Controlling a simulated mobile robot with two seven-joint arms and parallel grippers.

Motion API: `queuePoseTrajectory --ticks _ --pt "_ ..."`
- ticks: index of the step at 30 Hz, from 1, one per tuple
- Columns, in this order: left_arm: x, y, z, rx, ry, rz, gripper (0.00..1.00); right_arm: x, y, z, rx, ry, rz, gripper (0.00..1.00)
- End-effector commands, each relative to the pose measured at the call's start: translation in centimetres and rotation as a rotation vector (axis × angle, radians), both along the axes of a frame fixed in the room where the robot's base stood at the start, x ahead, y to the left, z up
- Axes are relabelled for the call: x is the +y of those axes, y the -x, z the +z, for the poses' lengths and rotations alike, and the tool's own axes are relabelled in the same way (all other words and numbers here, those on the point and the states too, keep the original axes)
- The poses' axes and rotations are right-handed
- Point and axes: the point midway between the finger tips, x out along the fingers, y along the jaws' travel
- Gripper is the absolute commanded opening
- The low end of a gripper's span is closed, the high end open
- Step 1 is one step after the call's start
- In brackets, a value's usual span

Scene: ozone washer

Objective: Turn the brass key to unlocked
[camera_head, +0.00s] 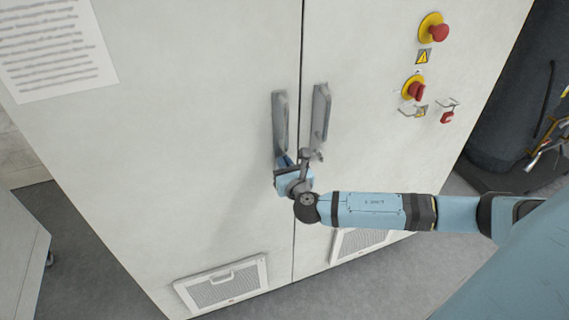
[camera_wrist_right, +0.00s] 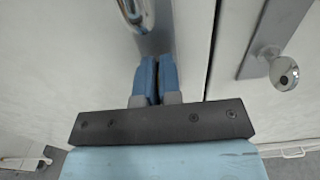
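I cannot make out a brass key in either view. A white cabinet has a left door handle (camera_head: 280,118) and a right door handle (camera_head: 321,112), both grey metal. My right gripper (camera_head: 285,160) is at the lower end of the left handle. In the right wrist view, its blue fingers (camera_wrist_right: 158,80) are nearly together with a thin dark gap, just below the handle's rounded end (camera_wrist_right: 138,14). Whether something thin is between them is hidden. My left gripper is not in view.
Red knobs on yellow discs, an upper one (camera_head: 438,32) and a lower one (camera_head: 415,90), are on the right door. A small red padlock (camera_head: 447,117) hangs near them. A vent (camera_head: 222,285) is low on the left door. A printed sheet (camera_head: 52,40) is at upper left.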

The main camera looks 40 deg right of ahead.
Motion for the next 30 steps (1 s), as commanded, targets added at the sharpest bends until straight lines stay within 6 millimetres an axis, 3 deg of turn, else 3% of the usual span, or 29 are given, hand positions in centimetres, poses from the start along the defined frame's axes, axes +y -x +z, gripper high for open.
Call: queuePoseTrajectory --ticks 14,30 --pt "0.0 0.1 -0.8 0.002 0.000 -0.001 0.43 -0.1 0.1 -0.2 -0.021 -0.088 -0.001 0.00" --pt "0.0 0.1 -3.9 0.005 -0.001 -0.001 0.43 -0.6 0.2 -0.5 -0.130 -0.544 -0.002 0.00"
